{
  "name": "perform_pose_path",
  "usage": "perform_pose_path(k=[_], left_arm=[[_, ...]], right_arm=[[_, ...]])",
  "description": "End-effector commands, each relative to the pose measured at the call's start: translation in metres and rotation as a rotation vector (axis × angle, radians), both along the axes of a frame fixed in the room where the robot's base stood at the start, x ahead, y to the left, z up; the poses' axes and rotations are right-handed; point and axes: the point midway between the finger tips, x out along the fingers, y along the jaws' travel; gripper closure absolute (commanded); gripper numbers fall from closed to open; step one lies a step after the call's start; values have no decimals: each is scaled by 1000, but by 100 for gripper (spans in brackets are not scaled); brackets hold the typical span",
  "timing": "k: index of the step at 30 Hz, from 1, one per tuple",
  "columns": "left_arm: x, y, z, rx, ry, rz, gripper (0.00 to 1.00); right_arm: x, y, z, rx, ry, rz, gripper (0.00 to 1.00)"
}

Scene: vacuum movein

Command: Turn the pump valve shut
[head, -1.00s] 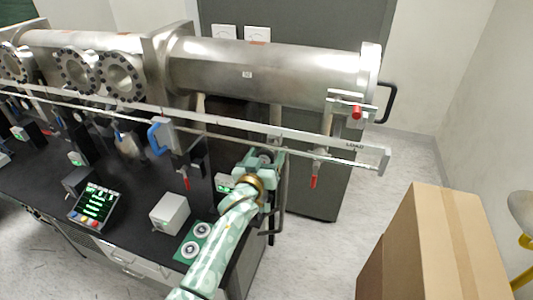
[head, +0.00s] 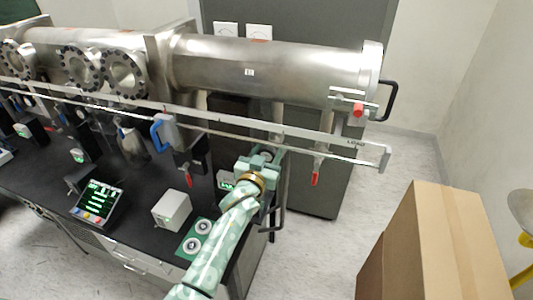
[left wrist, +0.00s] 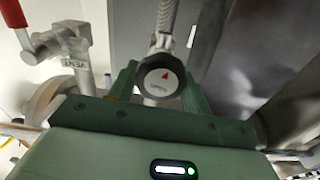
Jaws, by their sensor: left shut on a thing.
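The pump valve knob (left wrist: 162,80) is a round dark-rimmed knob with a pale face, a red arrow and small lettering I cannot read. In the left wrist view it sits between my green fingers, below a braided metal hose. My left gripper (head: 262,159) is shut on this knob; the fingers also show in the left wrist view (left wrist: 160,90). In the head view the gripper hides the knob, under the long metal rail. The right gripper is in neither view.
A valve marked VENT (left wrist: 75,50) with a red handle stands close left of my fingers. A steel chamber (head: 270,68) and a rail (head: 290,136) run above the black bench (head: 140,190). A cardboard box (head: 440,240) stands at right.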

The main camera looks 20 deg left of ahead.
Motion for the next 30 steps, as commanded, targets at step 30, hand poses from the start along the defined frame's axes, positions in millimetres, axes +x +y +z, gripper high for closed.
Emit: perform_pose_path(k=[30], left_arm=[[0, -3, -4, 966, -31, 2, 74]], right_arm=[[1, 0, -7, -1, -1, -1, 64]])
